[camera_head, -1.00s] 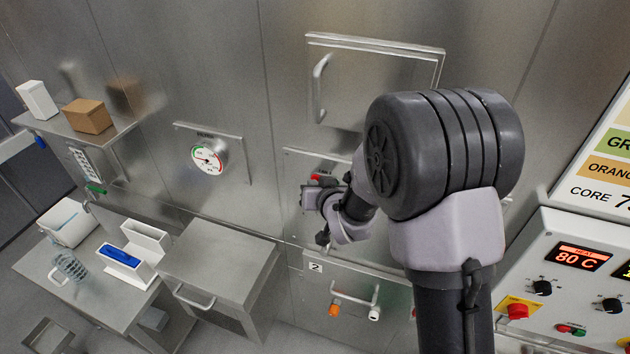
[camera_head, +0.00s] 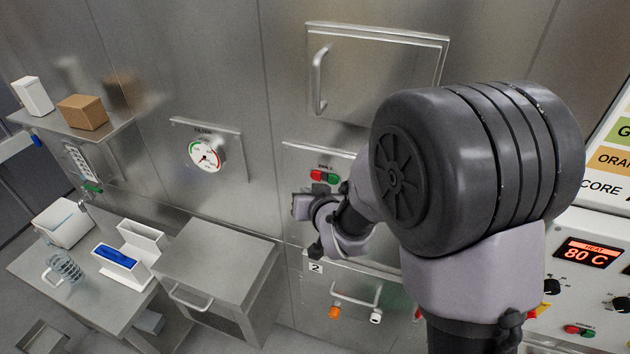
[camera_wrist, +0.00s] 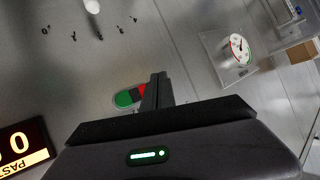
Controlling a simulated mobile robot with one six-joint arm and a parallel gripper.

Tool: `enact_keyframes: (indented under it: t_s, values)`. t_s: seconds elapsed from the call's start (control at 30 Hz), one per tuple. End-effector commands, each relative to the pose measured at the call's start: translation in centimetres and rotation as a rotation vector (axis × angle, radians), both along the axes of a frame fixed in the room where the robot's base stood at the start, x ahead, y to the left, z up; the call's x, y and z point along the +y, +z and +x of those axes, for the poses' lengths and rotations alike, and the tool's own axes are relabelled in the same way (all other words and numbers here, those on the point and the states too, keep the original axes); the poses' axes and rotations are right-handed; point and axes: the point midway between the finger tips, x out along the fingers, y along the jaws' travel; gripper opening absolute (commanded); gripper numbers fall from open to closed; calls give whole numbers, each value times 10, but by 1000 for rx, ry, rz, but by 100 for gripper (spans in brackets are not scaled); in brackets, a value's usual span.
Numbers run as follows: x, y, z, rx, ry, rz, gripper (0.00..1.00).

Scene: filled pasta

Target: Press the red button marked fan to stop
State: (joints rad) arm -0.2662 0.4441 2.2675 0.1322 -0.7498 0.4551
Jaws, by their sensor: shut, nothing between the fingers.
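The red button (camera_head: 316,175) sits beside a green button (camera_head: 332,178) on a steel wall panel, under a small label too blurred to read surely. In the head view my gripper (camera_head: 301,207) is just below the buttons, clear of the red one in the picture. I cannot tell whether it touches the panel.
A round filter gauge (camera_head: 205,155) is on the wall to the left. A steel door with a handle (camera_head: 320,80) is above, and a lower panel marked 2 (camera_head: 316,268) is below. A control box with an 80 C display (camera_head: 586,253) stands at right.

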Motion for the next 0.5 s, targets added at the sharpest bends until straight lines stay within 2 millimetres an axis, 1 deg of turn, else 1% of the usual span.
enact_keyframes:
  t_s: [0.03, 0.2, 0.5]
  values:
    - [2, -3, -4, 0, 0, 1, 0]
    - [7, -2, -18, 0, 0, 0, 0]
    - [7, 0, -21, 0, 0, 1, 0]
